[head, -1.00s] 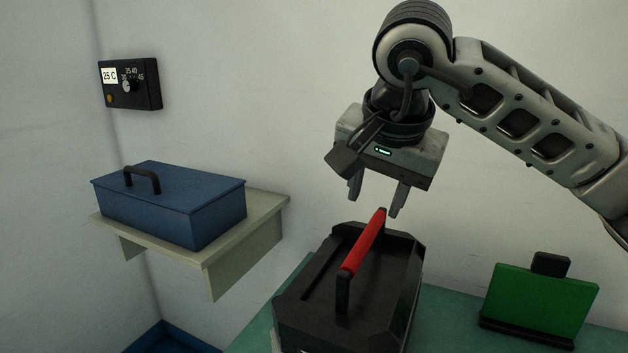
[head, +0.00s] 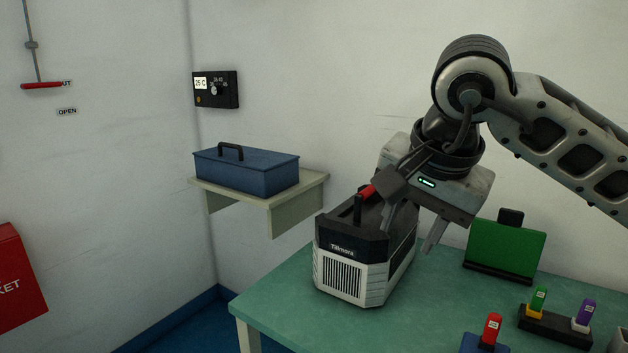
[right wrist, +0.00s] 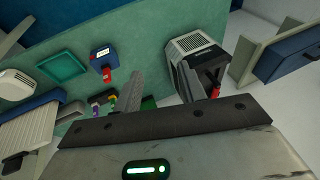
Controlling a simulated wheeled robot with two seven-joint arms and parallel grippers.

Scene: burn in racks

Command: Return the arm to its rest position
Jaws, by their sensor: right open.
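My right gripper (head: 408,228) is open and empty. In the head view it hangs with its fingers pointing down, in front of the right part of a black and white case (head: 345,262) with a red-topped handle. I cannot tell whether it touches the case. In the right wrist view my right gripper's finger (right wrist: 133,92) and dark bar show, and the case (right wrist: 195,55) lies beyond them with nothing between the fingers. My left gripper is not in view.
The case stands on a green table (head: 290,305). A green panel (head: 505,246) and colored sticks in holders (head: 545,322) stand to the right. A blue box (head: 245,172) sits on a wall shelf (head: 300,197). A dial box (head: 215,90) is on the wall.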

